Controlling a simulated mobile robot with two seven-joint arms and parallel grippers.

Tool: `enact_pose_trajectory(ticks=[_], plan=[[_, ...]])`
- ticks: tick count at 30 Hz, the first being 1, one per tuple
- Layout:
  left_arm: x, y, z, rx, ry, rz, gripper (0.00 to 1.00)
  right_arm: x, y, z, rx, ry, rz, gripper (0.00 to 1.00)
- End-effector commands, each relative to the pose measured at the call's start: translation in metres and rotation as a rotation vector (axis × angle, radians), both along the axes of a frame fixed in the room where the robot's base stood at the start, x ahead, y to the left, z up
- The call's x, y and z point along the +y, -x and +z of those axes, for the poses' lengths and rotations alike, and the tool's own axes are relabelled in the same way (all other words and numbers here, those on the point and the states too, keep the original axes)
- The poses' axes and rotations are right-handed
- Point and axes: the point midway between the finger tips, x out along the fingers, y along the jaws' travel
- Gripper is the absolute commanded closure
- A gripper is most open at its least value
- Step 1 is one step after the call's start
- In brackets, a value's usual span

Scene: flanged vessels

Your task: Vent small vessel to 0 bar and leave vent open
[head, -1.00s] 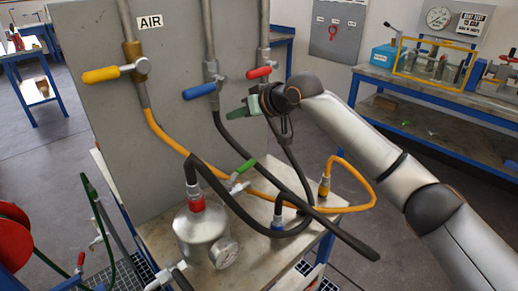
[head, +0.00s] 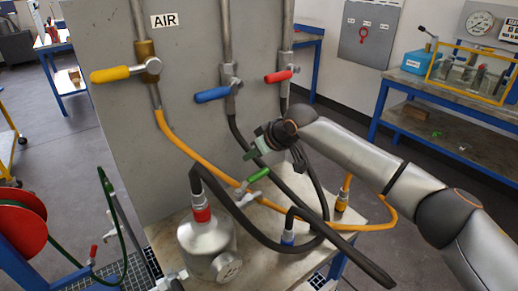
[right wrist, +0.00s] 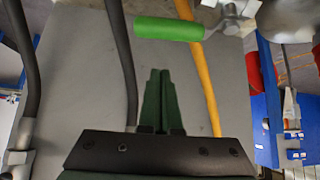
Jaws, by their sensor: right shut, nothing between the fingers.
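The small vessel (head: 203,238) is a silver metal pot with a red collar on top, standing on the bench. Its round gauge (head: 228,266) faces front right, its reading too small to tell. A green-handled valve (head: 259,174) sits behind and right of the vessel; the green handle (right wrist: 167,28) also shows in the right wrist view, slanting up to the right in the head view. My right gripper (head: 250,151) is just above and behind the handle, apart from it as far as I can tell. Its green fingers (right wrist: 161,76) are shut and empty. My left gripper is out of view.
A grey panel (head: 110,125) behind carries yellow (head: 110,74), blue (head: 212,95) and red (head: 278,77) valve handles. An orange hose (head: 190,158) and black hoses (head: 345,258) run close around the valve. A red hose reel (head: 20,228) stands at left.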

Motion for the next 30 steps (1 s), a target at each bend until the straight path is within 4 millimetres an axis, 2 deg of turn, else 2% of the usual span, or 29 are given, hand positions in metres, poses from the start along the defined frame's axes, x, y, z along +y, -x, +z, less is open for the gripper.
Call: enact_pose_trajectory(ticks=[8, 20, 30], plan=[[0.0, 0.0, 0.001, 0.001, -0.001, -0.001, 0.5, 0.013, -0.014, -0.02, 0.0, 0.001, -0.001, 1.0], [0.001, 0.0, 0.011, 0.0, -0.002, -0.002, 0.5, -0.011, 0.01, -0.024, -0.002, 0.0, 0.0, 1.0], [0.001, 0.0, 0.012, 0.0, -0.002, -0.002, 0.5, -0.015, 0.016, -0.027, 0.0, -0.001, 0.001, 1.0]])
